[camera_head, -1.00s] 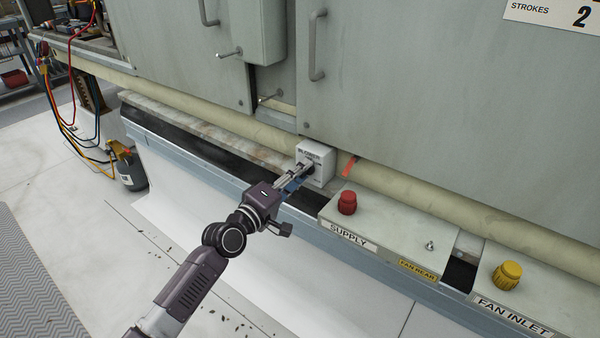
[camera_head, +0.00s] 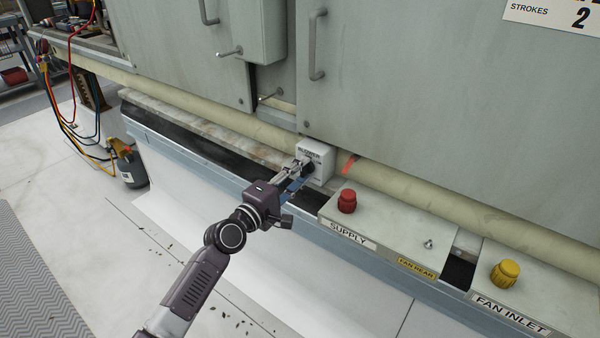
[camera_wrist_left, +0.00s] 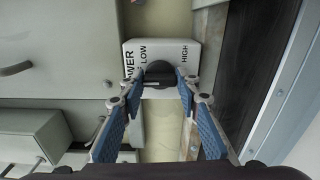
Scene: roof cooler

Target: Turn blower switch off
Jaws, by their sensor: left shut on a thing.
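The blower switch is a white box (camera_head: 317,157) lettered BLOWER at the edge of the cabinet's base. It also shows in the left wrist view (camera_wrist_left: 190,53), with LOW and HIGH on its face. Its round black knob (camera_wrist_left: 158,76) sits between my left fingertips in that view. My left gripper (camera_head: 302,168) reaches the front of the box from the lower left, shut on the knob. It also fills the lower part of the left wrist view (camera_wrist_left: 160,90). The fingers partly hide the knob, and its exact pointer setting is hard to read. My right gripper is not in view.
A red SUPPLY knob (camera_head: 347,200) and a yellow FAN INLET knob (camera_head: 505,273) stand to the right. A thick cream pipe (camera_head: 400,201) runs behind the box. The grey cabinet (camera_head: 430,100) rises above. Open floor (camera_head: 110,240) lies at the lower left.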

